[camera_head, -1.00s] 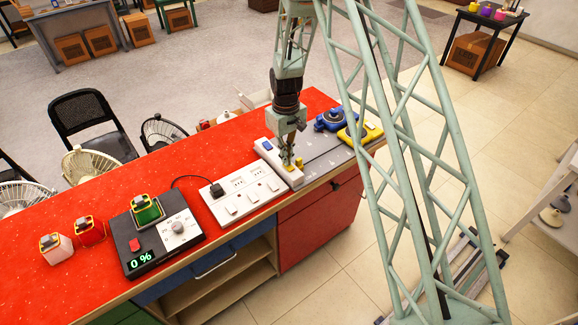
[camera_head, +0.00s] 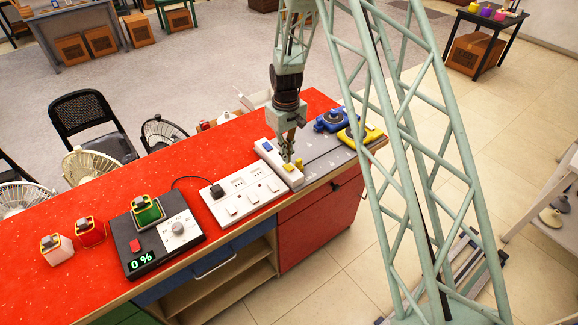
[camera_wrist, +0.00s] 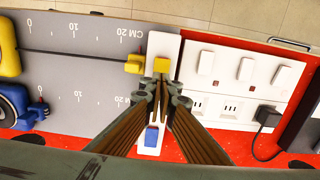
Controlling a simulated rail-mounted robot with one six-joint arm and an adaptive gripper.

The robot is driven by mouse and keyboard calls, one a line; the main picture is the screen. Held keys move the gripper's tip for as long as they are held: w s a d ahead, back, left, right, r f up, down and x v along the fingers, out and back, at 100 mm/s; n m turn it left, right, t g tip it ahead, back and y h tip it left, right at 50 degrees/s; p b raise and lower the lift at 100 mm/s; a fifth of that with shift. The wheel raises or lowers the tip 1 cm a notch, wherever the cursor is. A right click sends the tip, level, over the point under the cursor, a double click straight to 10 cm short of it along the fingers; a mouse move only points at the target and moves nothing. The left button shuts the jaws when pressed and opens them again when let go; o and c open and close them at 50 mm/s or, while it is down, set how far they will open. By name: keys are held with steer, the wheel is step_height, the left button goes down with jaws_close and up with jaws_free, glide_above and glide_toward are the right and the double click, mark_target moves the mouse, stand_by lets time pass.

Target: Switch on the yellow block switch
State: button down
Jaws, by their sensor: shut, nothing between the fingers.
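The yellow block switch (camera_wrist: 161,65) sits on a narrow white strip (camera_wrist: 170,48), near one end. In the head view the yellow block (camera_head: 289,167) shows just below my gripper. A blue block (camera_wrist: 151,135) sits near the strip's other end; it also shows in the head view (camera_head: 266,146). My gripper (camera_wrist: 160,84) is shut and empty, pointing down over the strip, with its tips close beside the yellow block. I cannot tell whether they touch it. The fingers hide the middle of the strip.
A grey ruler board (camera_wrist: 80,60) with a yellow slider (camera_wrist: 135,63) lies beside the strip. A white socket panel (camera_head: 240,193) with several switches and a black plug is on the other side. A black dial box (camera_head: 160,240) reads 0 %.

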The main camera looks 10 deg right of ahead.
steer(key=shift+r+p, duration=0.65)
steer(key=shift+r, duration=1.8)
steer(key=s+d+r+m+t+b, duration=0.1)
steer(key=s+d+r+b, duration=0.2)
steer(key=s+r, duration=0.9)
steer(key=s+d+r+m+t+b, duration=0.1)
steer(key=s+d+r+m+b, duration=0.15)
steer(key=s+r, duration=0.95)
steer(key=s+d+r+m+t+b, duration=0.1)
steer(key=s+r+b, duration=0.2)
steer(key=s, duration=1.1)
steer(key=s+d+r+m+t+b, duration=0.1)
steer(key=s+d+r+b, duration=0.1)
steer(key=s, duration=1.2)
steer(key=shift+b+v, duration=0.6)
steer(key=shift+v, duration=0.7)
